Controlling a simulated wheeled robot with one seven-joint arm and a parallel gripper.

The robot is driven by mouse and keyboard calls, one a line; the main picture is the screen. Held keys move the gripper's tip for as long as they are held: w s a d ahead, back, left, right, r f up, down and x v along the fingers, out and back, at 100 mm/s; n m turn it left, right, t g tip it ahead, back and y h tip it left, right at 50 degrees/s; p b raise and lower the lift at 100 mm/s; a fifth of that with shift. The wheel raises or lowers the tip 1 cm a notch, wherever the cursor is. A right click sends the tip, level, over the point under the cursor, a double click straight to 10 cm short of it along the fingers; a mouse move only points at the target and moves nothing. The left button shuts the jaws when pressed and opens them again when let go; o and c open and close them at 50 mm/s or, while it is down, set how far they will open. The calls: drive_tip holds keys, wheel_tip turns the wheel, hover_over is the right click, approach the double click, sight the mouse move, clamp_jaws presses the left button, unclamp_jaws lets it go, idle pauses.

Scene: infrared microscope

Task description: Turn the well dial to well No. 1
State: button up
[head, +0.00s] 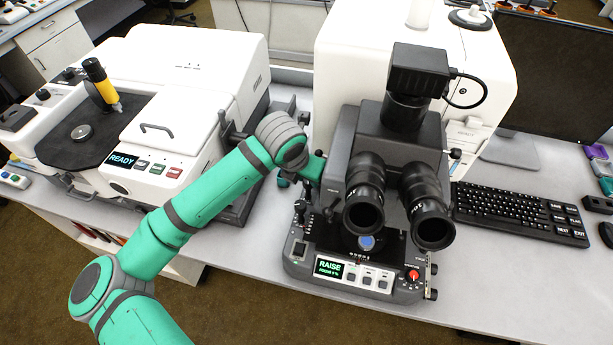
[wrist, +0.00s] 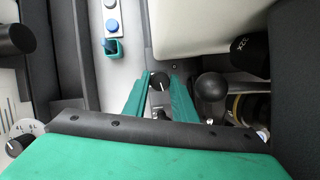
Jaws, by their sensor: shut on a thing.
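The infrared microscope (head: 395,150) stands at the centre of the bench in the head view. My arm reaches to its left side, and my fingertips are hidden behind it there. In the wrist view my gripper (wrist: 161,86) has its two green fingers on either side of a small black knob (wrist: 160,80) with a white pointer line, shut on it. No well number can be read around this knob, so I cannot tell its setting. Another black dial (wrist: 15,146) with a numbered white scale shows at the lower left of the wrist view, clear of my fingers.
The microscope's front screen (head: 330,268) reads RAISE. A white instrument (head: 190,90) with a READY screen stands to the left, close to my arm. A black ball-ended lever (wrist: 212,86) is just right of my fingers. A keyboard (head: 515,212) lies on the right.

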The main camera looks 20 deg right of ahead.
drive_tip(key=o, duration=0.8)
drive_tip(key=shift+c, duration=0.2)
drive_tip(key=v, duration=1)
drive_tip(key=shift+a+r, duration=0.2)
drive_tip(key=shift+r, duration=0.15)
